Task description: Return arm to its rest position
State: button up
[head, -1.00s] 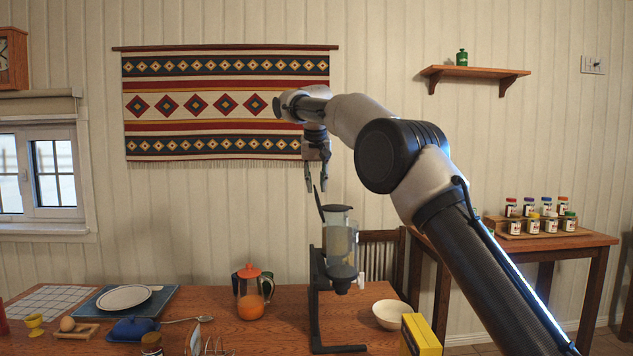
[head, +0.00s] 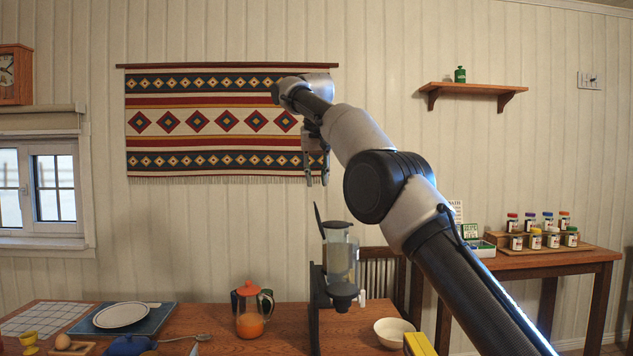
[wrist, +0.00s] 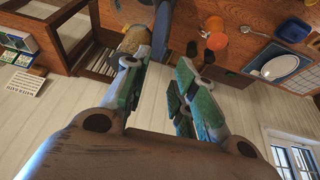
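My gripper (head: 316,180) hangs high above the table, fingers pointing down, in front of the woven wall hanging (head: 160,124). In the wrist view my gripper (wrist: 160,75) shows its two fingers apart with nothing between them. Below it in the head view stands a cereal dispenser (head: 341,258) on a dark stand, with its lid tilted up. The gripper is clear of the dispenser. My arm reaches up from the lower right and bends over to the left.
The dining table (head: 200,335) holds an orange-lidded pitcher (head: 250,322), a plate (head: 122,314), a white bowl (head: 393,330) and a yellow box (head: 418,345). A side table (head: 545,262) at right carries spice jars. A wall shelf (head: 470,88) hangs upper right. Air around the gripper is free.

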jog(key=s+d+r, duration=0.4)
jog(key=s+d, duration=0.3)
jog(key=d, duration=0.4)
jog(key=s+d+f, duration=0.2)
jog(key=s+d, duration=0.8)
jog(key=s, duration=0.2)
jog(key=s+d+f, duration=0.4)
jog(key=s+f, duration=0.7)
jog(key=s, duration=0.3)
jog(key=s+d+f, duration=0.5)
jog(key=s+f, duration=0.6)
jog(key=s, duration=0.3)
jog(key=shift+s+d+f, duration=0.15)
jog(key=shift+s+f, duration=0.25)
